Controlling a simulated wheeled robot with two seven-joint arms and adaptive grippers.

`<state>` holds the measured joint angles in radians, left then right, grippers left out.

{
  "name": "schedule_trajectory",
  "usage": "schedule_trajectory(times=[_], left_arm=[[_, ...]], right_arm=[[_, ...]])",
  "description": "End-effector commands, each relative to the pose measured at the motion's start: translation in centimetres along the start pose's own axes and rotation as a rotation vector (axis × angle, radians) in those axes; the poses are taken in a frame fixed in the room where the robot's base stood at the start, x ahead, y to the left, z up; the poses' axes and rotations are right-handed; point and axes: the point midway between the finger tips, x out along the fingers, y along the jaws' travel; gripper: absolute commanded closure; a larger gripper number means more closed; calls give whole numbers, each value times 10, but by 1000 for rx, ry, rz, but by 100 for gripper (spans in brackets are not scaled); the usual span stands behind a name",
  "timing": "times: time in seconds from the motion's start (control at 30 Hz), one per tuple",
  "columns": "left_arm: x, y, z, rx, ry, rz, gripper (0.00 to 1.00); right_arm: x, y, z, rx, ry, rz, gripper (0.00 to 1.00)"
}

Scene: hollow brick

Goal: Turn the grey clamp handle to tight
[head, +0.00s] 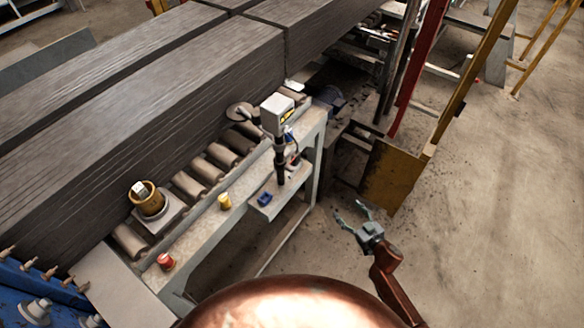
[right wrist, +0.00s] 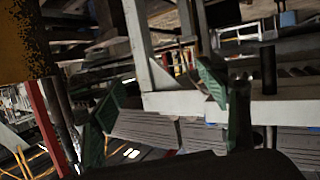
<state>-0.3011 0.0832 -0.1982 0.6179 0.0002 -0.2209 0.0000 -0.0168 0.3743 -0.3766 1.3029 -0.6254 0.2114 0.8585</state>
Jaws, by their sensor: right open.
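I cannot make out the grey clamp handle for certain; small parts around the post are too small to tell apart. My right gripper (head: 350,213) is open and empty, over the floor to the right of the post and well apart from it. Its green-grey fingers also show spread apart in the right wrist view (right wrist: 160,88). My left gripper is not in view.
A pale conveyor frame (head: 215,235) carries a yellow cup (head: 225,201), a red cup (head: 166,261) and a blue item (head: 264,199). Long grey bricks (head: 150,90) lie behind. A yellow plate (head: 390,178) stands right. The floor (head: 480,220) at right is clear.

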Motion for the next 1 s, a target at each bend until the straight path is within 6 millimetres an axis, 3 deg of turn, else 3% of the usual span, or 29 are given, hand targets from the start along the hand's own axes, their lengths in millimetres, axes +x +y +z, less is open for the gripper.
schedule_trajectory(times=[0.03,0.1,0.2,0.3,0.4,0.53,1.0], left_arm=[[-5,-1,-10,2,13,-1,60],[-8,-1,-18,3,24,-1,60],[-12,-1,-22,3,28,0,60],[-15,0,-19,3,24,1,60],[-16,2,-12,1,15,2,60],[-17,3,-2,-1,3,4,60],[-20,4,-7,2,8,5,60]], right_arm=[[6,-15,-60,-32,81,-64,32],[7,-42,-126,-62,170,-158,32],[-3,-83,-199,-102,260,-286,32],[-16,-116,-244,-134,311,-384,32],[-26,-136,-267,-154,335,-444,32],[-25,-149,-278,-161,344,-470,32],[30,-178,-296,-159,344,-467,32]])
